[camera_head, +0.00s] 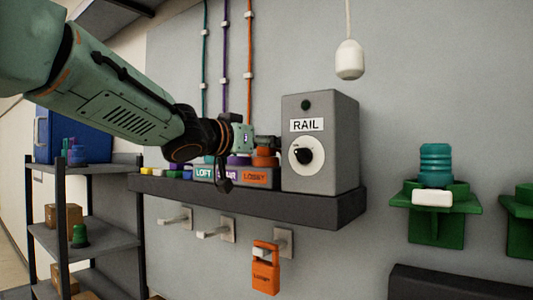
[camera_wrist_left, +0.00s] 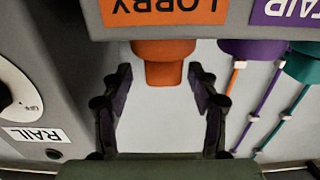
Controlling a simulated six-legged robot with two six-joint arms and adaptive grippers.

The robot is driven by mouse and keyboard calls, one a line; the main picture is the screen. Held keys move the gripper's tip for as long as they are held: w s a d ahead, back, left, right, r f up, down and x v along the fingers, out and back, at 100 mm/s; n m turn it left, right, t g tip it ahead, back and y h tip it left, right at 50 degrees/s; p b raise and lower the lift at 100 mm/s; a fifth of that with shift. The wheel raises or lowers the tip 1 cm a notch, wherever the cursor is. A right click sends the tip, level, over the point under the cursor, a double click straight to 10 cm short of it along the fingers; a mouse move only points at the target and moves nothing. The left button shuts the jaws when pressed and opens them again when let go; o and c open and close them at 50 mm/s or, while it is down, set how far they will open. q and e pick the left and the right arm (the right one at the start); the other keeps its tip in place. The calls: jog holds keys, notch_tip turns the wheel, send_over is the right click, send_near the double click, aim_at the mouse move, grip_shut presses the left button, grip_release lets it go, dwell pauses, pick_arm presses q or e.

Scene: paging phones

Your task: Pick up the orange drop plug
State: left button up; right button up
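The orange drop plug (camera_head: 264,160) sits on the shelf behind the orange LOBBY label (camera_head: 256,177), partly hidden by my left gripper (camera_head: 262,143). In the left wrist view the orange plug (camera_wrist_left: 165,68) shows between the two spread fingertips of my left gripper (camera_wrist_left: 160,80). That gripper is open, with grey gaps between the plug and each finger. The wrist view is upside down, with the orange LOBBY label (camera_wrist_left: 163,10) at its top edge. My right gripper is not in view.
A purple plug (camera_wrist_left: 253,48) and a teal plug (camera_wrist_left: 303,66) stand beside the orange one. The grey RAIL box (camera_head: 318,120) is close on the right. Cords (camera_head: 249,75) run up the wall. An orange tag (camera_head: 265,268) hangs below the dark shelf (camera_head: 300,208).

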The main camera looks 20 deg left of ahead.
pick_arm(q)
jog(key=shift+s+a, duration=0.15)
jog(key=shift+a, duration=0.2)
jog(key=shift+c, duration=0.7)
jog(key=shift+a+f, duration=0.1)
jog(key=shift+a, duration=0.05)
jog(key=shift+c, duration=0.7)
jog(key=shift+f+x, duration=0.25)
jog(key=shift+x, duration=0.85)
jog(key=c, duration=0.3)
jog(key=shift+w+d+f, duration=0.1)
jog(key=shift+w+d, duration=0.1)
jog(key=shift+d, duration=0.15)
jog(key=shift+c, duration=0.8)
jog(key=shift+s+d, duration=0.1)
jog(key=shift+c, duration=0.7)
jog(key=shift+s+r, duration=0.25)
jog(key=shift+s, duration=0.1)
jog(key=shift+c, duration=0.8)
jog(key=shift+s+a+r, duration=0.1)
jog(key=shift+s+a, duration=0.15)
jog(key=shift+a, duration=0.1)
jog(key=shift+c, duration=0.7)
jog(key=shift+w, duration=0.1)
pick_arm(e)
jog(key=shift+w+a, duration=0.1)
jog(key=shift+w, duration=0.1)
